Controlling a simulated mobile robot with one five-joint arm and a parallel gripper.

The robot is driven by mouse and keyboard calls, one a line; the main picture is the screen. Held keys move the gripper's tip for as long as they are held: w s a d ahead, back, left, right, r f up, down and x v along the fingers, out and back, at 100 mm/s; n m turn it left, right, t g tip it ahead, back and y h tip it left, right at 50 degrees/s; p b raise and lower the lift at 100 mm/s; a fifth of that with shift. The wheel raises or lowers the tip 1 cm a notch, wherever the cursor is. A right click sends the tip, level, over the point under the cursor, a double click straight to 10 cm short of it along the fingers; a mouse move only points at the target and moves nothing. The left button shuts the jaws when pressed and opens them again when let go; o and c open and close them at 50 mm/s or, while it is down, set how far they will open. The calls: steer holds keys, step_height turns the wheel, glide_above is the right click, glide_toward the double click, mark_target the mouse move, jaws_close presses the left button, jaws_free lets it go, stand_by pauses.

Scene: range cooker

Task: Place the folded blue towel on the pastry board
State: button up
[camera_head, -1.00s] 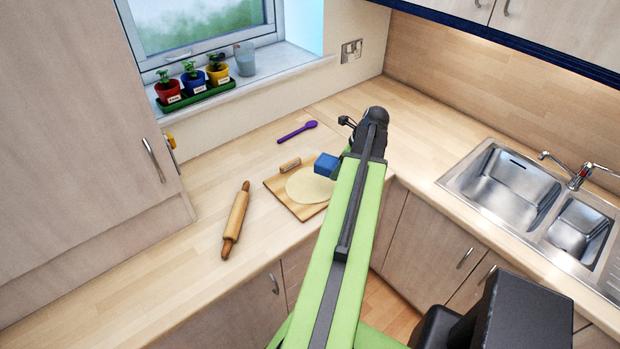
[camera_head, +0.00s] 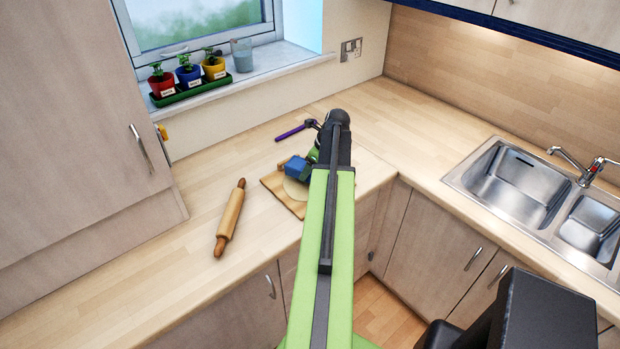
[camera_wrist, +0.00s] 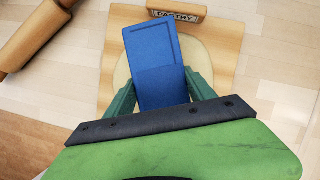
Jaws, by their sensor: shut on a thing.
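The folded blue towel (camera_wrist: 160,78) is between the two green fingers of my gripper (camera_wrist: 158,95) in the wrist view, and the gripper is shut on it. The towel (camera_head: 297,168) also shows in the head view, over the pastry board (camera_head: 272,182). In the wrist view the pastry board (camera_wrist: 222,40) lies behind the towel, with a round of pale dough (camera_wrist: 200,62) on it. A block labelled "PASTRY" (camera_wrist: 177,13) is at the board's far edge. I cannot tell whether the towel touches the dough. My arm hides the board's right part in the head view.
A rolling pin (camera_head: 230,217) lies on the counter left of the board. A purple spoon (camera_head: 295,131) lies behind it. A sink (camera_head: 515,185) is at right. Counter left of the rolling pin is clear.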

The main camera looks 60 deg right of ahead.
step_height(320, 180, down, 3)
steer(key=shift+f+b, duration=0.15)
steer(key=shift+b, duration=0.85)
steer(key=shift+r, duration=0.25)
steer(key=shift+f, duration=0.25)
steer(key=o, duration=1.4)
steer(key=shift+r, duration=0.1)
steer(key=shift+r, duration=0.1)
